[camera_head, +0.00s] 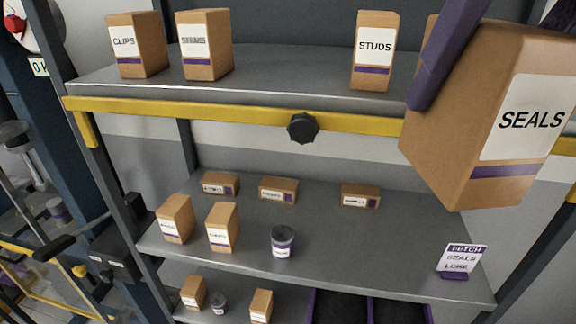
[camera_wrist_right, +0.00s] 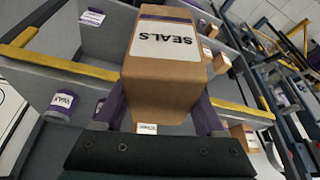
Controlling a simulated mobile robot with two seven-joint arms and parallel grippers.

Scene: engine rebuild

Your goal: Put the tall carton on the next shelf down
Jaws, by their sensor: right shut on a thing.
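The tall brown carton labelled SEALS (camera_head: 478,130) hangs close to the camera at the right of the head view, tilted, in front of the upper shelf. My right gripper (camera_wrist_right: 160,112) is shut on it, with purple fingers on two opposite sides in the wrist view; its label faces up there (camera_wrist_right: 168,38). The upper shelf (camera_head: 290,75) has a yellow front rail. The middle shelf (camera_head: 350,245) lies below it. My left gripper is not in view.
CLIPS (camera_head: 135,65), another carton (camera_head: 203,70) and STUDS (camera_head: 373,75) stand on the upper shelf. Small cartons and a grey jar (camera_head: 282,242) occupy the middle shelf's left and back. A FETCH sign (camera_head: 461,262) stands front right. The middle shelf's centre right is clear. A black knob (camera_head: 302,128) protrudes from the rail.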

